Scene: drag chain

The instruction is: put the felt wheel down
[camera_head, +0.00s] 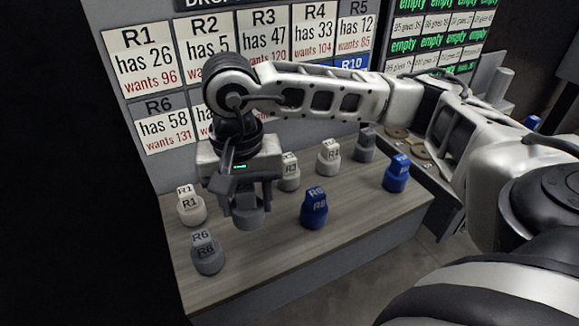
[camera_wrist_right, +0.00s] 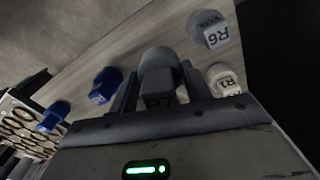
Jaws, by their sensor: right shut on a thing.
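My right gripper (camera_head: 247,200) points down over the wooden counter and is shut on a grey round-based piece (camera_head: 249,217) by its upright tab. The wrist view shows the piece (camera_wrist_right: 160,66) between the fingers, with the label R7. I cannot tell whether its base touches the counter. Flat tan discs (camera_head: 397,131), which may be felt wheels, lie in a tray at the counter's right; no disc shows in the gripper. My left gripper is not in view.
Near the held piece stand a white R1 piece (camera_head: 190,206), a grey R6 piece (camera_head: 208,254) and a blue R8 piece (camera_head: 314,209). Several more stand behind, with another blue one (camera_head: 396,174) at the right. A board of labels (camera_head: 145,65) rises at the back. The front counter strip is bare.

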